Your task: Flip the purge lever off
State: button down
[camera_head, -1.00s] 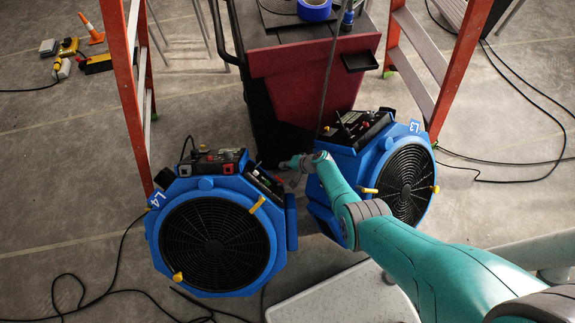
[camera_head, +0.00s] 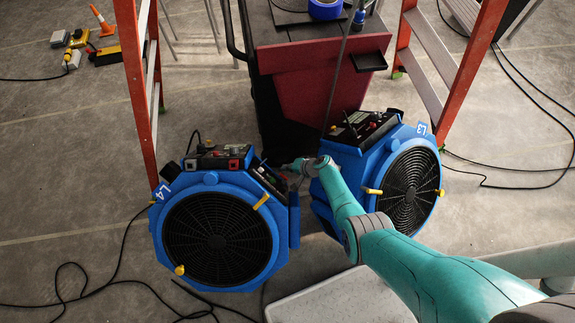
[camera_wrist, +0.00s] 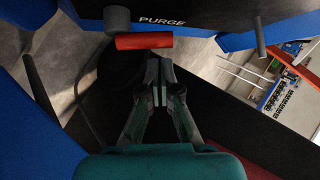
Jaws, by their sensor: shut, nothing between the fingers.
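The purge lever (camera_wrist: 144,41) is a short red cylinder in the wrist view, lying sideways just under the white PURGE label (camera_wrist: 163,21) on a dark panel. A grey round knob (camera_wrist: 117,20) is at its left end. My gripper (camera_wrist: 160,62) is shut and empty, its tips just below the red lever in the picture. I cannot tell whether they touch it. In the head view my wrist reaches between the blue unit L4 (camera_head: 174,222) and the blue unit L3 (camera_head: 361,165), beside L4's side panel (camera_head: 268,181). The fingertips are hard to make out there.
A dark red cart (camera_head: 312,83) stands behind the units, with orange ladders on the left (camera_head: 135,90) and right (camera_head: 465,70). Black cables (camera_head: 105,288) lie on the floor at lower left. A pale speckled board (camera_head: 345,299) is at bottom centre. The gap between the units is narrow.

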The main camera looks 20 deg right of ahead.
jog(key=shift+s+a+r, duration=0.15)
jog(key=shift+s+a, duration=0.25)
jog(key=shift+s, duration=0.3)
jog(key=shift+s+r, duration=0.15)
jog(key=shift+s, duration=0.25)
dwell(0.9)
jog(key=shift+s+r+n+t+y, duration=0.15)
jog(key=shift+s+n+t+y, duration=0.4)
jog(key=shift+n+t+y, duration=0.35)
jog(key=shift+s+d, duration=0.15)
jog(key=shift+s, duration=0.25)
jog(key=shift+r, duration=0.8)
